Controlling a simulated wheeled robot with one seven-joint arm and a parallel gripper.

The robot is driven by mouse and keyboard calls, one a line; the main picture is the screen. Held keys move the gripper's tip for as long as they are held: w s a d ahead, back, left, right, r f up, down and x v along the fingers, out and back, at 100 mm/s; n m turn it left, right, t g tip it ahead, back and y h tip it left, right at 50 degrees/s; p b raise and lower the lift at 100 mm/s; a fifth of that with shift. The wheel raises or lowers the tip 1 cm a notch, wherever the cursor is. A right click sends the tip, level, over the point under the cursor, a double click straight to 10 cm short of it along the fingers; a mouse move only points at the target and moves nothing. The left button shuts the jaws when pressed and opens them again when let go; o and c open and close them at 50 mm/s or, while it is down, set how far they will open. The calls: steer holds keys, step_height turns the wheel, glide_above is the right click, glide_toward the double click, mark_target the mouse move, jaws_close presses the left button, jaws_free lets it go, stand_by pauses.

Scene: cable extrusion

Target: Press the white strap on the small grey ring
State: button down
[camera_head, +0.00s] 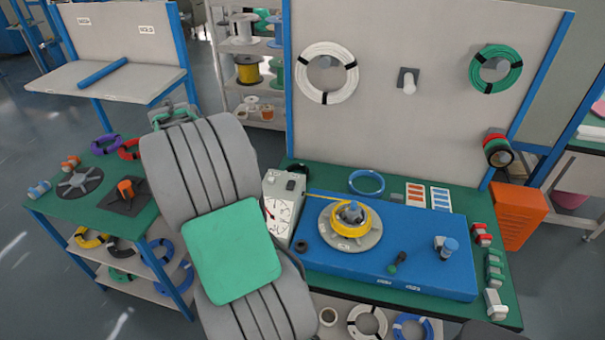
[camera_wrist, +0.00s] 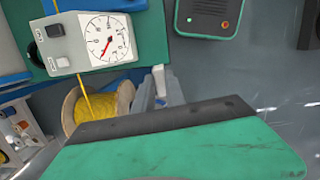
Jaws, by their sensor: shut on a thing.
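In the wrist view my gripper (camera_wrist: 160,88) shows as grey fingers beyond a black-edged green panel. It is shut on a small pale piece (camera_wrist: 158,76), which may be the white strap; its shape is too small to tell. In the head view my ribbed grey arm with its green panel fills the centre left, and the gripper does not show clearly. A small dark ring (camera_head: 301,246) lies at the left end of the blue board; I cannot tell if it is the small grey ring. My gripper is not seen touching any ring.
A dial box (camera_head: 283,200) stands left of the blue board (camera_head: 330,273); it also shows in the wrist view (camera_wrist: 92,42). A yellow spool (camera_wrist: 98,112) sits below it. A grey disc with a yellow coil (camera_head: 350,222) lies on the board. Red, green and white blocks (camera_head: 495,303) line the right edge.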

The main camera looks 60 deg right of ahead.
steer(key=s+d+n+p, duration=0.2)
steer(key=s+d+p, duration=0.1)
steer(key=s+d, duration=1.05)
steer(key=n, duration=0.2)
glide_above(336, 215)
steer(key=shift+h, duration=0.3)
steer(key=f+b, duration=0.2)
steer(key=f, duration=0.2)
steer(key=f+b, duration=0.3)
steer(key=f, duration=0.1)
steer(key=shift+w+a+f, duration=0.15)
steer(key=shift+w+f, duration=0.05)
steer(key=shift+f, duration=0.05)
steer(key=shift+r, duration=0.1)
steer(key=shift+f, duration=0.2)
steer(key=shift+f+b, duration=0.65)
steer(key=shift+f, duration=0.7)
steer(key=shift+f, duration=0.55)
steer(key=shift+s+f+t, duration=0.1)
steer(key=shift+f+t, duration=0.1)
steer(key=shift+t, duration=0.1)
